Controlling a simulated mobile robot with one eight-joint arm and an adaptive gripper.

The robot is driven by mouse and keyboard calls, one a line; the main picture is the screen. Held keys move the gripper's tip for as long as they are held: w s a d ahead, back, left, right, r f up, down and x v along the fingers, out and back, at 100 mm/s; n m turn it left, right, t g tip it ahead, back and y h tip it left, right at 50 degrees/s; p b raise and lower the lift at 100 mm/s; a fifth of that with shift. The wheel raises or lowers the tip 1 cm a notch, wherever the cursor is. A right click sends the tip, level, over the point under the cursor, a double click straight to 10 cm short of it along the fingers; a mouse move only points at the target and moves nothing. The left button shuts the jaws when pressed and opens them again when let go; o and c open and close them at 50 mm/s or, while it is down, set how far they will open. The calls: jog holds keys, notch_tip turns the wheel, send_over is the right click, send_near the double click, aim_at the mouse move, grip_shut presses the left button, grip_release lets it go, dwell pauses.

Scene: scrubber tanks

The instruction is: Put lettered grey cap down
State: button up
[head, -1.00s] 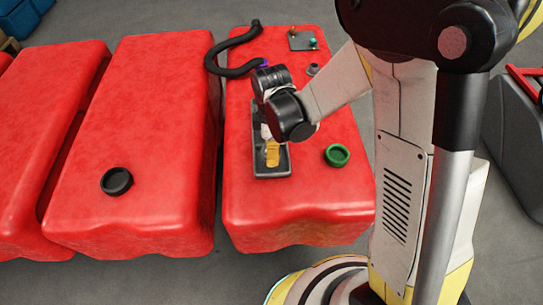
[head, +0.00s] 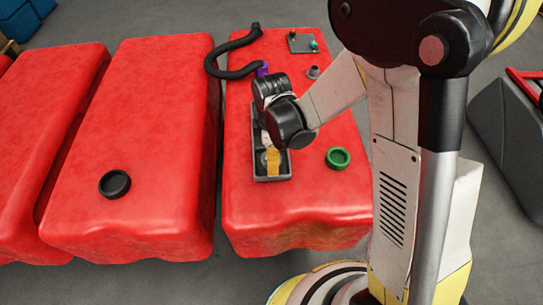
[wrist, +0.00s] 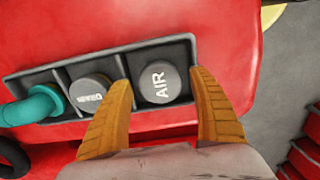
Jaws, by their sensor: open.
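The grey cap lettered AIR (wrist: 160,84) lies in the right-end compartment of a dark grey tray (wrist: 228,60) in the wrist view, letters facing up. My gripper (wrist: 160,92) is open, one yellow finger on each side of the cap. The fingers look close to it; I cannot tell if they touch. A second lettered grey cap (wrist: 89,93) sits in the middle compartment, its word hard to read. In the head view the tray (head: 256,176) lies on the red tank and my gripper (head: 272,160) is over it, hiding most of its contents.
A teal elbow pipe (wrist: 32,106) lies in the tray's left compartment. A green ring (head: 338,158) is right of the tray. A black ring (head: 115,184) sits on the neighbouring tank. A black hose (head: 228,72) and a small plate (head: 303,43) are behind.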

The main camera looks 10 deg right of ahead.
notch_tip(320, 180, up, 12)
jog(key=p, duration=0.5)
jog(key=s+d+r+m+t, duration=0.7)
jog(key=s+d+r+m, duration=0.3)
jog(key=m, duration=0.7)
jog(key=shift+s+d+r+m+b, duration=0.3)
jog(key=shift+s+d+r, duration=0.1)
jog(key=shift+d+r, duration=1.6)
jog(key=shift+a+r, duration=0.2)
jog(key=shift+a, duration=0.05)
